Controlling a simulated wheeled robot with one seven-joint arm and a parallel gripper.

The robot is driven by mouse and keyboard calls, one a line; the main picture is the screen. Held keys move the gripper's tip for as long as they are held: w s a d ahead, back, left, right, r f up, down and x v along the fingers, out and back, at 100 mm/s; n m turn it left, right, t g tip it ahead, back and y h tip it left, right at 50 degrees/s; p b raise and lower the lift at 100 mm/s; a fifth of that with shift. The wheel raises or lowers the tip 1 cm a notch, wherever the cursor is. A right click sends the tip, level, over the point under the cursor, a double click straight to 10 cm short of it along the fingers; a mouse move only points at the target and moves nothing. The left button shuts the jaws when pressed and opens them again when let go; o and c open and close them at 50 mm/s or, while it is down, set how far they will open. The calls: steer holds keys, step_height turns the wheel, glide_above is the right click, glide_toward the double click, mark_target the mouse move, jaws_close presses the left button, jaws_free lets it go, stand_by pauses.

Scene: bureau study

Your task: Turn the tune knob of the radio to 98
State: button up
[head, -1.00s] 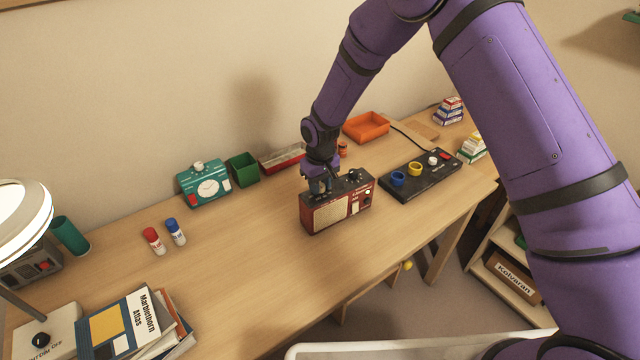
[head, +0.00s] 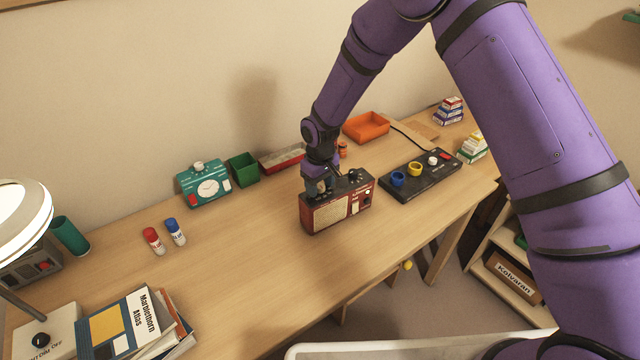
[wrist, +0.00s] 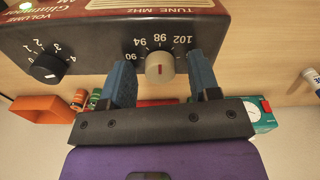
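The red and dark radio (head: 338,208) stands on the desk, with my gripper (head: 319,188) lowered at its top left. In the wrist view the radio (wrist: 90,38) appears upside down. Its pale round tune knob (wrist: 160,68) sits under the scale marked 90, 94, 98 and 102. A short red mark on the knob appears to line up with 98. My gripper (wrist: 162,80) is open, with one blue finger on each side of the knob. A small gap seems to show on both sides.
The volume knob (wrist: 46,68) is beside the tune knob on the radio. A black panel with coloured knobs (head: 433,183) lies right of the radio. A teal clock (head: 204,187), green box (head: 243,168) and orange tray (head: 366,127) stand behind.

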mark_target(320, 185)
steer(key=shift+r, duration=0.1)
step_height(320, 185, up, 11)
steer(key=shift+f, duration=0.2)
stand_by(0.4)
steer(key=s+d+r+m+t, duration=0.15)
steer(key=s+d+r, duration=0.35)
steer(key=d+r, duration=0.5)
steer(key=s+d+r+m+t, duration=0.15)
steer(key=s+d+r, duration=0.45)
steer(key=r, duration=0.8)
steer(key=s+d+r+m, duration=0.1)
steer(key=s+d+r, duration=0.1)
steer(key=s+d, duration=0.2)
steer(key=s+d+r+m+t, duration=0.1)
steer(key=s+d, duration=0.3)
steer(key=s, duration=0.7)
steer(key=s+d+r+m+t, duration=0.1)
steer(key=s+d+r+m, duration=0.2)
steer(key=s+d, duration=0.2)
steer(key=s, duration=0.3)
steer(key=shift+s+r, duration=0.25)
steer(key=shift+w, duration=0.1)
